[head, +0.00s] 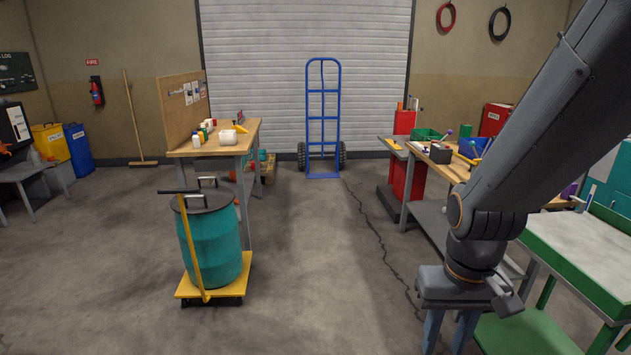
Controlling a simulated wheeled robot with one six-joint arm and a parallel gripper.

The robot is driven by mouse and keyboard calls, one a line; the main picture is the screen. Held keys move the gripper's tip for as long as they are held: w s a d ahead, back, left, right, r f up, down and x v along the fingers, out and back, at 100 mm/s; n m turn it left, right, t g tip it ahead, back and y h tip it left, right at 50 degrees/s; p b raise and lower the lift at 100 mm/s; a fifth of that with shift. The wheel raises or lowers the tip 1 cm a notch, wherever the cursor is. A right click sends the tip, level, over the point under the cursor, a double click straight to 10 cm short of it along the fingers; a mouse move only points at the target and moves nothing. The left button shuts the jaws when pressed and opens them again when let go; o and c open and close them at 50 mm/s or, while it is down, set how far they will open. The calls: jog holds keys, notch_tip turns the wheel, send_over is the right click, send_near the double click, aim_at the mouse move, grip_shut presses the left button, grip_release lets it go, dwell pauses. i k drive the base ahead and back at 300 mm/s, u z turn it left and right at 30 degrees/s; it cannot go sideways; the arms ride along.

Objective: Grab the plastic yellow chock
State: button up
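A small yellow piece (241,129) lies at the right end of the wooden workbench on the left, beside a white roll. It may be the plastic yellow chock, but it is too small to tell. Another small yellow item (394,144) lies on the grey surface at the right-hand benches; its kind is also unclear. My gripper (448,335) points down at the lower right, far from both. Its two fingers are apart with floor showing between them, and I see nothing held. The fingertips run to the bottom edge of the picture.
A teal drum (214,245) stands on a yellow dolly (215,290) at left. The wooden workbench (190,150) stands behind it. A blue hand truck (323,120) is by the shutter. A green-edged table (580,250) is close at right. The middle floor is clear.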

aim_at(239, 129)
jog(key=z, duration=0.2)
jog(key=i, duration=3.65)
jog(key=u, duration=0.25)
jog(key=i, duration=1.75)
jog(key=u, duration=1.25)
jog(key=i, duration=1.6)
jog(key=u, duration=1.2)
jog(key=i, duration=0.6)
jog(key=u, duration=0.15)
